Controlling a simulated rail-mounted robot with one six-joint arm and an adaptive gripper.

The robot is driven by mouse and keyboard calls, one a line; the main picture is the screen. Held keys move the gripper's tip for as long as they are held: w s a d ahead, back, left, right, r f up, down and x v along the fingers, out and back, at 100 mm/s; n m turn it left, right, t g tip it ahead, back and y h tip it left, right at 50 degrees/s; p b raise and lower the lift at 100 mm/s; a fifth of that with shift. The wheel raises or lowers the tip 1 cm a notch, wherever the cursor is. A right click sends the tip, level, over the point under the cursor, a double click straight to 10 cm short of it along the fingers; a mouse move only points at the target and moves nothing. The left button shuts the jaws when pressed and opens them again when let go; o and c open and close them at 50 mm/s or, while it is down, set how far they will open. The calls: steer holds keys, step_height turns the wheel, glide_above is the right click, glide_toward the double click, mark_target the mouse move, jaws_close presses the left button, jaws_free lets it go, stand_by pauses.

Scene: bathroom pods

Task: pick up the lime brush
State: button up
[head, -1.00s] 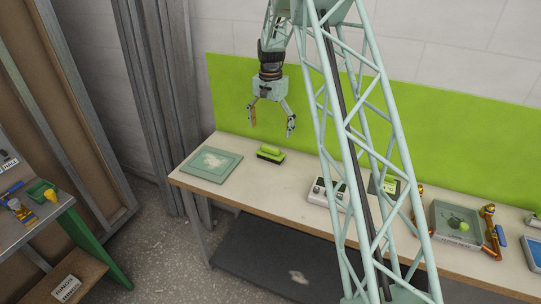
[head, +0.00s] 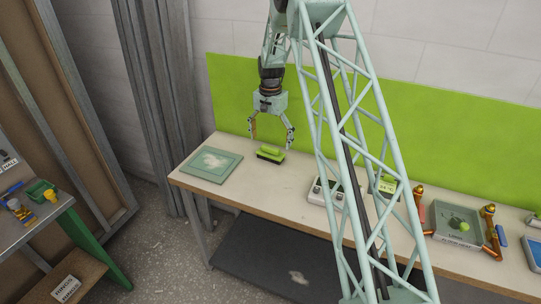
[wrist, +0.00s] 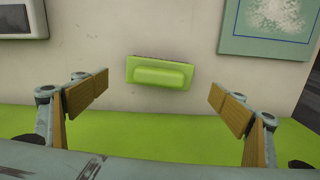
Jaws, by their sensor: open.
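The lime brush (head: 270,154) lies on the bench top, a lime block with a raised handle and a dark underside. It also shows in the wrist view (wrist: 160,73), upper middle, between and beyond the two fingertips. My gripper (head: 271,143) is open and empty just above the brush, its fingers spread to either side. In the wrist view my gripper (wrist: 157,97) shows wide-apart fingers with tan pads, and neither appears to touch the brush.
A green square board (head: 212,165) with a pale patch lies left of the brush. A white device (head: 328,191) stands to the right. A grey tray (head: 455,224) is farther right. The lime wall panel (head: 232,95) rises behind the bench (head: 265,186). Bench top around the brush is clear.

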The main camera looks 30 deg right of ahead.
mark_target(271, 147)
steer(key=shift+s+f, duration=0.1)
steer(key=shift+f, duration=2.45)
steer(key=shift+c, duration=0.7)
steer(key=c, duration=0.9)
steer(key=shift+r, duration=0.1)
steer(key=shift+r, duration=1.6)
steer(key=s+d, duration=0.1)
steer(key=s, duration=0.4)
steer(key=s+d+r, duration=0.1)
steer(key=s, duration=0.4)
steer(key=s+d, duration=0.1)
steer(key=s, duration=0.4)
steer(key=shift+s+r, duration=0.3)
steer(key=shift+s, duration=0.05)
steer(key=o, duration=0.3)
steer(key=shift+c, duration=0.7)
